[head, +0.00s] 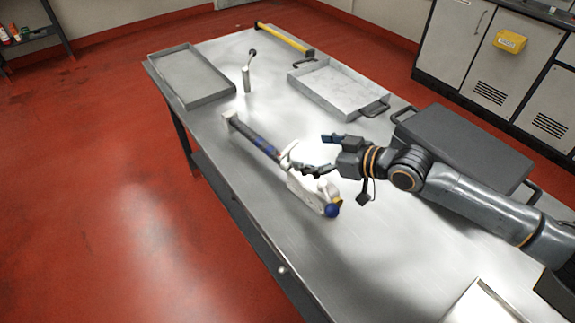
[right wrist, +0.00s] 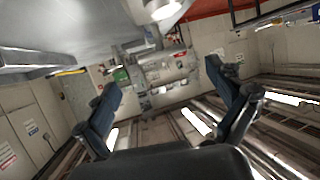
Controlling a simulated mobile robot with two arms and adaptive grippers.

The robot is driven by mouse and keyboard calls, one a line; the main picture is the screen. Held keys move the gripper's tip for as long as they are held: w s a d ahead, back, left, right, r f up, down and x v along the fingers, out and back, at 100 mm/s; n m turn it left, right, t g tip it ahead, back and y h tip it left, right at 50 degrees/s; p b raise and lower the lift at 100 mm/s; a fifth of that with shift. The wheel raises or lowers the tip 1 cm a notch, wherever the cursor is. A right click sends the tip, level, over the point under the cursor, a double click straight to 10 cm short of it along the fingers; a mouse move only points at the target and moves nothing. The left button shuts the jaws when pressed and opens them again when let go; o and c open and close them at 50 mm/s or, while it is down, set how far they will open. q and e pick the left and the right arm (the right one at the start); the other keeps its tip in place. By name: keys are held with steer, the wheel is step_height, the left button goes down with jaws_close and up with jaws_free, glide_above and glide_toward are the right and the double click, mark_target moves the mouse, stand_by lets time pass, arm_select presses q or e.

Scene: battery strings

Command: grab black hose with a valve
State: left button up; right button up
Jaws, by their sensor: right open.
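The black hose with a valve (head: 260,143) lies on the steel table in the head view. Its dark tube has blue marks and a pale far end. Its near end joins a white valve body (head: 309,193) with a blue ball-shaped end. My right gripper (head: 316,154) is open, just to the right of and above the joint between tube and valve. The lower finger overlaps the valve's upper part in the picture; I cannot tell whether they touch. In the right wrist view, the spread fingers (right wrist: 168,95) hold nothing. My left gripper is not in view.
The steel table (head: 240,215) also holds a grey tray (head: 205,100), a pale handled tray (head: 340,89), a dark handled case (head: 465,145), a small upright tool (head: 247,80) and a yellow bar (head: 283,39). The table's left edge lies near the hose. The near middle is clear.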

mark_target(290, 148)
steer(key=p+x, duration=0.1)
steer(key=x, duration=0.4)
steer(key=shift+a+f, duration=0.3)
steer(key=c, duration=1.8)
steer(key=shift+r, duration=0.2)
steer(key=shift+c, duration=0.6)
steer(key=shift+r, duration=0.1)
